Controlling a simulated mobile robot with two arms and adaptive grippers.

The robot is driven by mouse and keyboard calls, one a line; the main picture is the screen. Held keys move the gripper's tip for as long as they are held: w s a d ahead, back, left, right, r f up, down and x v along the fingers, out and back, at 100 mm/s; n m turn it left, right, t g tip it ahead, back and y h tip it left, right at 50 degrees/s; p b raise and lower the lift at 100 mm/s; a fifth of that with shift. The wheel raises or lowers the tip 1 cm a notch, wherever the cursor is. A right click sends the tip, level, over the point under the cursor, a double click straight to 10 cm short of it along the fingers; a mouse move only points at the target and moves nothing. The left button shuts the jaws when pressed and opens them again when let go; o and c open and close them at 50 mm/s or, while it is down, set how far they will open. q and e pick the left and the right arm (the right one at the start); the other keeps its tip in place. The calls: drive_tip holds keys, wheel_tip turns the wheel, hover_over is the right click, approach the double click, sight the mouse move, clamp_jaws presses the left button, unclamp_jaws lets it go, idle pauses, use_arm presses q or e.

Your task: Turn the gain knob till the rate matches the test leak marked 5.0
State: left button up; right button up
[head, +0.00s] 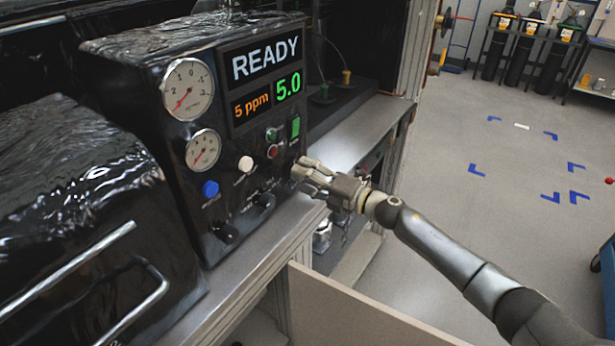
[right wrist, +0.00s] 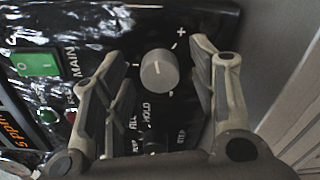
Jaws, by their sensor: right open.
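The gain knob is likely the round grey knob (right wrist: 160,72) with a pale pointer line, on the black panel in the right wrist view. A plus mark is printed beside it. My right gripper (head: 302,170) is open at the panel's lower right. In the right wrist view its fingers (right wrist: 160,52) stand apart on both sides of the knob, with gaps showing. In the head view the gripper hides the knob. The display (head: 264,78) reads READY, an orange 5 ppm and a green 5.0. My left gripper is not in view.
The panel of the black tester (head: 225,175) carries two dial gauges (head: 187,90), a blue button (head: 210,188), a white button (head: 245,163) and black knobs (head: 225,233). A green MAIN switch (right wrist: 36,62) is nearby. A metal ledge (head: 250,255) runs below. Open floor lies right.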

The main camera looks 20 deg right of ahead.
drive_tip(key=v, duration=1.2)
drive_tip(key=shift+f, duration=0.1)
idle(0.4)
